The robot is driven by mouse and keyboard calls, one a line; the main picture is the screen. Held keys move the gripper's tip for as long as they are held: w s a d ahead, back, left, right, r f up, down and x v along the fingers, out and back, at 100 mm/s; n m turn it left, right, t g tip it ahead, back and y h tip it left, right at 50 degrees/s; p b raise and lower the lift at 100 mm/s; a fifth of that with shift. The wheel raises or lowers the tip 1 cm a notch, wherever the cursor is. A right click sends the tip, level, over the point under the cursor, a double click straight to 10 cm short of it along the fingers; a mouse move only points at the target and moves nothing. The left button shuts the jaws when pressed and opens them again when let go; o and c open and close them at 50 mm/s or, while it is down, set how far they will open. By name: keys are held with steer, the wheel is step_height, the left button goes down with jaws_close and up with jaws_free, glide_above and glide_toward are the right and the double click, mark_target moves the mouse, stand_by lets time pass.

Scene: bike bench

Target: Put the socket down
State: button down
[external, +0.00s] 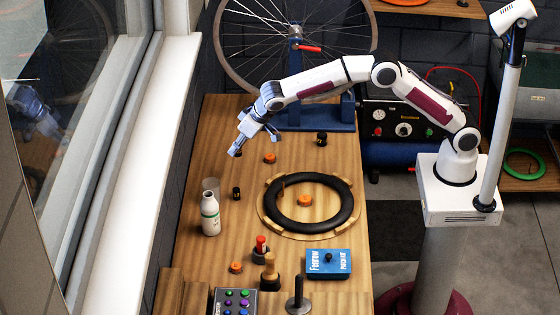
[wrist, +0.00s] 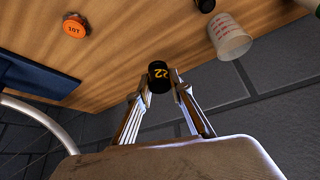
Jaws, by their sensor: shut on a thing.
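A black socket (wrist: 158,73) with a yellow "22" on it sits between the fingertips of my gripper (wrist: 164,84) in the wrist view. My gripper is shut on it. In the external view my gripper (external: 239,150) hangs over the far left part of the wooden bench (external: 222,125), near its left edge. The held socket is hard to make out there. The wrist view shows the bench edge and grey wall behind the socket, which looks clear of the bench top.
Another black socket (external: 236,193) stands by a clear cup (external: 211,186) and a white bottle (external: 210,215). A black socket (external: 321,139) stands near the blue wheel stand (external: 318,117). An orange piece (external: 270,158) lies right of my gripper. A black ring (external: 345,205) fills mid-bench.

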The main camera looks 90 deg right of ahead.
steer(key=shift+f, duration=2.45)
steer(key=shift+f, duration=0.1)
steer(key=shift+f, duration=2.4)
steer(key=c, duration=1.8)
jaws_free()
steer(key=shift+f, duration=0.1)
steer(key=shift+c, duration=0.2)
